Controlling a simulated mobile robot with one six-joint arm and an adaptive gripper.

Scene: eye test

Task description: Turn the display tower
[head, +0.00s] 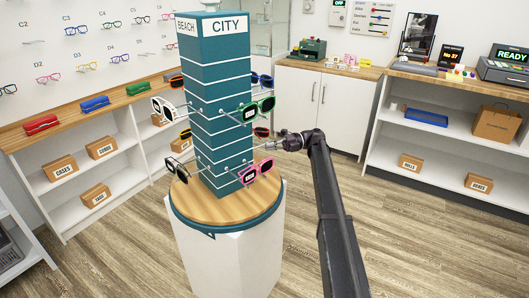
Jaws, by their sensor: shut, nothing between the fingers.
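The display tower (220,88) is a teal square column with white lines, standing on a round wooden top (213,207) on a white pedestal (235,262). Its header reads BEACH on the left face and CITY on the right face. Sunglasses hang on its sides, among them a green pair (256,109), a pink pair (257,172) and a white pair (163,109). My gripper (273,145) is shut and empty at the tower's right side, near the pegs between the green and pink pairs. I cannot tell whether it touches a peg.
A wooden-topped shelf (70,119) with red, blue and green cases runs along the left wall below mounted glasses. A white cabinet (325,105) and a counter with a till (505,68) stand behind. The floor right of the pedestal is clear.

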